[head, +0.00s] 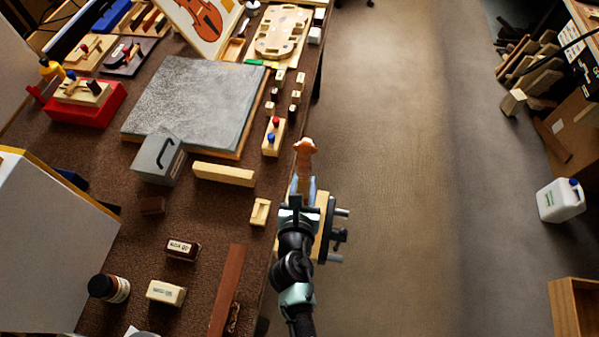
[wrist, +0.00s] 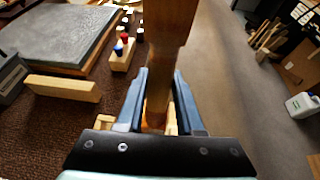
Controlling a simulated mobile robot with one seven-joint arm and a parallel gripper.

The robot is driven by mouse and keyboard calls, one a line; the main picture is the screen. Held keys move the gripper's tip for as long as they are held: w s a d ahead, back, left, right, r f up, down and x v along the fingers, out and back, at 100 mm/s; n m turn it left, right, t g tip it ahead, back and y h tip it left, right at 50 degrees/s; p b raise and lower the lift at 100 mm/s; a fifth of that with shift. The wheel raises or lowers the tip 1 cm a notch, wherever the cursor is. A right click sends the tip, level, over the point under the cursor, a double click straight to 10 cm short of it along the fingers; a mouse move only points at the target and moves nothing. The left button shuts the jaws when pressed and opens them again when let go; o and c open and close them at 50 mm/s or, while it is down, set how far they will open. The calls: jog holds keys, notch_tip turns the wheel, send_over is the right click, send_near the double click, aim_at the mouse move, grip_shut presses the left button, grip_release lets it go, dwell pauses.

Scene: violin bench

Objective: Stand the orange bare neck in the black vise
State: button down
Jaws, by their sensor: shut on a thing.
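The orange-brown bare neck (head: 305,150) rises above my gripper (head: 303,185) at the bench's right edge, its head end on top. In the wrist view the neck (wrist: 168,25) runs between the two blue-grey fingers of my gripper (wrist: 160,80), which is shut on it. The black vise (head: 328,235), with pale wooden facing and bars sticking out to the right, is at the bench edge, partly behind my arm. Pale wood shows low between the fingers in the wrist view. The neck's lower end is hidden, so I cannot tell whether it sits in the vise.
A small pale wood block (head: 260,212) lies left of the vise. A longer pale bar (head: 224,173), a grey slab (head: 195,100) and a dark red-brown strip (head: 227,290) lie on the brown bench. The floor right of the bench is open up to a white jug (head: 560,201).

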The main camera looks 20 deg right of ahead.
jog(key=shift+s+r, duration=0.1)
jog(key=shift+s, duration=0.1)
jog(key=shift+a, duration=0.1)
notch_tip(320, 180, down, 6)
jog(key=b, duration=0.5)
notch_tip(320, 180, down, 7)
jog(key=b, duration=0.5)
jog(key=shift+b, duration=0.4)
dwell(3.9)
jog(key=shift+c, duration=2.3)
grip_release()
jog(key=p+v, duration=0.1)
jog(key=v, duration=1.2)
